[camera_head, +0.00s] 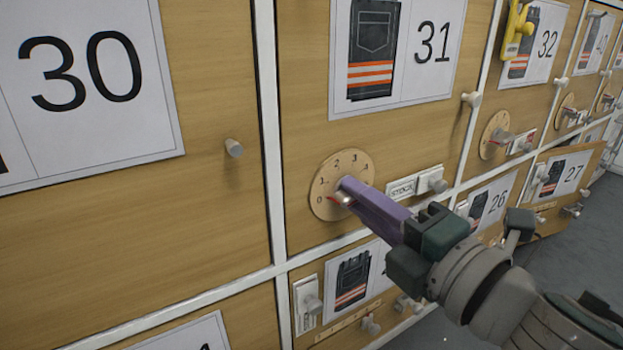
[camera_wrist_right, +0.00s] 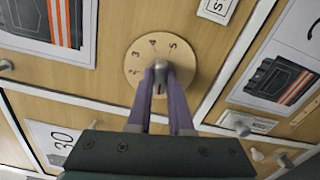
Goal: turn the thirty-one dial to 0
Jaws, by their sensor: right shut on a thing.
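The thirty-one dial (camera_head: 355,164) is a round wooden disc with black numbers, on the locker door under the label 31 (camera_head: 435,40). It also shows in the right wrist view (camera_wrist_right: 151,48). Its grey knob (camera_head: 342,199) has a red mark that lies on the left side, close to the 0. I cannot tell whether it is exactly on the 0. My right gripper (camera_head: 347,192) has its purple fingers shut on the knob, one on each side in the right wrist view (camera_wrist_right: 160,78). The fingers hide part of the dial. My left gripper is not in view.
A small label plate and knob (camera_head: 431,182) sit right of the dial. A round door knob (camera_head: 472,99) sticks out above it. Door 30 (camera_head: 215,120) is at the left with its knob (camera_head: 233,148). A yellow thing (camera_head: 517,30) hangs by door 32. Door 27 (camera_head: 565,180) stands ajar.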

